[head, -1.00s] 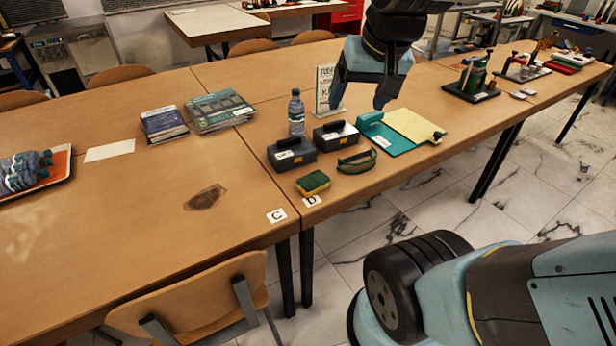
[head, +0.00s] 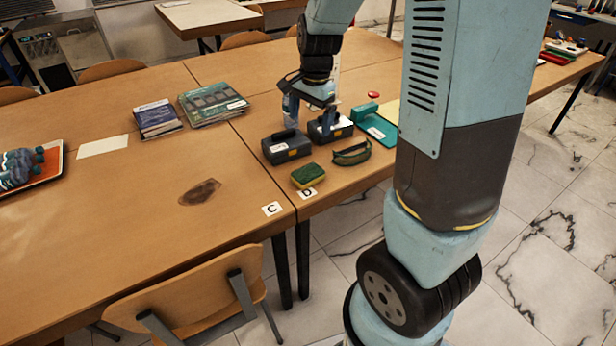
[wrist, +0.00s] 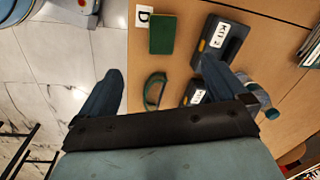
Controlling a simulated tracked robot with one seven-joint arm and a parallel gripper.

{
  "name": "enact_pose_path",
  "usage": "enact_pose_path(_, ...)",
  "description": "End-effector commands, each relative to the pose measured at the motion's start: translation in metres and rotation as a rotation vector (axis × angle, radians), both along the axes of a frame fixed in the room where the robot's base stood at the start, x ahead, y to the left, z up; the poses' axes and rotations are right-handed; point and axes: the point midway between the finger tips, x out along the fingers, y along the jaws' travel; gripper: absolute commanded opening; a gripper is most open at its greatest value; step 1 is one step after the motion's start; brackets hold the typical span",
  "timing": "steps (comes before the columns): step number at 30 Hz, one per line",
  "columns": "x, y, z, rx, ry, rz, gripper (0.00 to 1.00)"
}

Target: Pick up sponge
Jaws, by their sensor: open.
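The sponge (head: 308,176), green on top with a yellow lower layer, lies on the table near its front edge, just behind the D label. In the wrist view the sponge (wrist: 162,35) shows its green face at the top, ahead of the fingers. My gripper (head: 309,112) is above the table by the dark kit boxes and the bottle, behind the sponge and apart from it. In the wrist view my gripper (wrist: 160,88) has its two fingers wide apart, with nothing held between them.
Two dark kit boxes (head: 287,147) (head: 330,129) and a green strap-like item (head: 352,153) lie close to the sponge. A water bottle (wrist: 262,98) stands by the boxes. Labels C (head: 271,209) and D (head: 307,193) mark the front edge. The table left of the sponge is mostly clear.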

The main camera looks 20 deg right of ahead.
Motion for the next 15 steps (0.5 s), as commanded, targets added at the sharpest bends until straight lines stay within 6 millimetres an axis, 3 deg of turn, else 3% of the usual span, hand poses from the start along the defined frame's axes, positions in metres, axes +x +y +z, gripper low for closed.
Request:
enact_pose_path(3,0.015,0.002,-0.031,-0.014,0.045,-0.089,0.99)
enact_pose_path(7,0.026,0.002,-0.057,-0.032,0.076,-0.173,0.99)
enact_pose_path(15,0.036,0.003,-0.082,-0.050,0.099,-0.249,0.99)
